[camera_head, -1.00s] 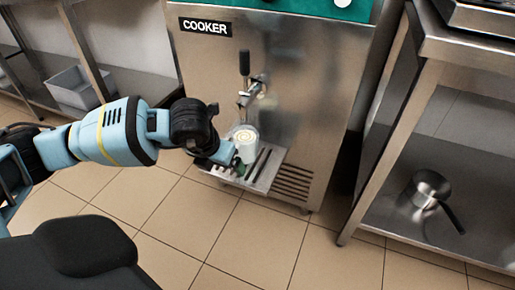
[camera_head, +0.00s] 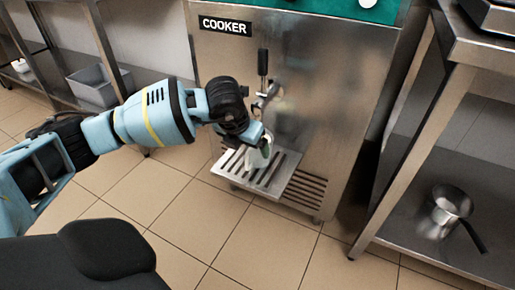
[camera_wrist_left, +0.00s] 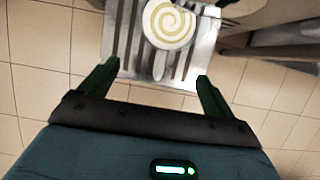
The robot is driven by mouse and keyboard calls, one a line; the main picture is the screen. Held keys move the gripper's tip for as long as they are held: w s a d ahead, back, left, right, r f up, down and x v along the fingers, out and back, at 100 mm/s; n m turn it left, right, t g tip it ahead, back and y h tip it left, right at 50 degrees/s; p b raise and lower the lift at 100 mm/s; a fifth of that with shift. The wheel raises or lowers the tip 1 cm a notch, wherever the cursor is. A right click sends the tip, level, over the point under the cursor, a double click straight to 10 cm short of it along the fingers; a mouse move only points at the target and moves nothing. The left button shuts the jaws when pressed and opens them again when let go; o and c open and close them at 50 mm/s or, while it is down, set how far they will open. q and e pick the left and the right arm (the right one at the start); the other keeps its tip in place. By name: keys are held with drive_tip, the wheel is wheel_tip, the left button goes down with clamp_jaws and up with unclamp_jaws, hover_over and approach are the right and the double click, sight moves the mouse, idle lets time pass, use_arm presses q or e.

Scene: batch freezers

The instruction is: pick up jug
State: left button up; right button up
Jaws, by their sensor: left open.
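The jug (camera_wrist_left: 168,22) is pale and holds a cream swirl, seen from above at the top of the left wrist view. It stands on the slatted drip tray (camera_wrist_left: 122,36) of the cooker. In the head view the jug (camera_head: 257,159) is mostly hidden by my left gripper (camera_head: 267,148). In the left wrist view my left gripper (camera_wrist_left: 158,72) is open. Its two fingers are apart with only tray and floor between them, and the jug is beyond the tips. My right gripper is not in view.
The steel cooker (camera_head: 330,110) rises behind the tray, with a tap and black lever (camera_head: 263,62) above. A steel shelf unit at right holds a saucepan (camera_head: 451,206). A grey bin (camera_head: 98,88) stands on the left shelf. The tiled floor in front is clear.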

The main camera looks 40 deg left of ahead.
use_arm(q)
drive_tip(key=w, duration=0.1)
drive_tip(key=w+b, duration=0.1)
drive_tip(key=w, duration=0.1)
drive_tip(key=w+a+f+b, duration=0.1)
drive_tip(key=w, duration=0.1)
drive_tip(key=shift+w+a, duration=0.1)
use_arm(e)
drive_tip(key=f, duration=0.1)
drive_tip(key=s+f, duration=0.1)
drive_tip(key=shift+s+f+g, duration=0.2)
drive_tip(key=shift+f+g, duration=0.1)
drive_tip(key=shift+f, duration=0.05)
